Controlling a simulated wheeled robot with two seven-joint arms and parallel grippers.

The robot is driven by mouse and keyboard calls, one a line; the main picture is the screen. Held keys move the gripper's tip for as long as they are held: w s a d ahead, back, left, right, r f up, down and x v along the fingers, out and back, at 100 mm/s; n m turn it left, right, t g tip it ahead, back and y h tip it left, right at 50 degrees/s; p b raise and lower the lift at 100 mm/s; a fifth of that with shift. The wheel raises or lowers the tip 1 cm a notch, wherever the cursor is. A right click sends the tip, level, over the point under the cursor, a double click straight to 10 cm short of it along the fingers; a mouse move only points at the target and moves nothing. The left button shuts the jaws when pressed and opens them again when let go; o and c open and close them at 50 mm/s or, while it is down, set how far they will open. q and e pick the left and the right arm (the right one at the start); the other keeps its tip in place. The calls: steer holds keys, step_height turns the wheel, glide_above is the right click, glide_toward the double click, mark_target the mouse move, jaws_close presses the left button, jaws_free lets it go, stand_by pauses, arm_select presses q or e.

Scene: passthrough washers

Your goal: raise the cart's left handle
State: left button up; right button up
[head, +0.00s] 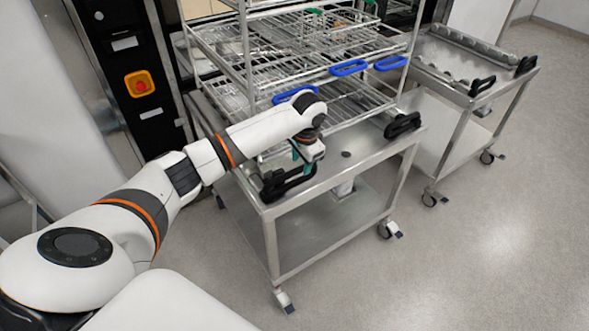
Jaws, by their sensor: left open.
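The cart (340,166) is a steel trolley carrying a wire rack. Its left handle (288,184) is black and sits at the near left corner of the cart's top. My left gripper (305,163) is open and points down at the upper right end of this handle. Its fingers are partly hidden, and I cannot tell whether they touch the handle. The cart's right handle (402,125) is black and stands at the right corner of the top. My right gripper is not in view.
A wire rack with blue handles (349,68) stands on the cart. A second steel cart (455,90) with black handles stands to the right. A black panel with a red button on yellow (142,85) is at the left. The floor (480,250) at the right front is clear.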

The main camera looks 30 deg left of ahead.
mark_target(291, 172)
arm_select(q)
step_height(291, 172, up, 5)
steer(key=a, duration=0.2)
steer(key=f, duration=0.3)
steer(key=a+f, duration=0.1)
steer(key=f, duration=0.3)
steer(key=a+f+p, duration=0.1)
steer(key=f, duration=0.3)
steer(key=shift+w+f, duration=0.25)
steer(key=shift+w, duration=0.05)
jaws_close()
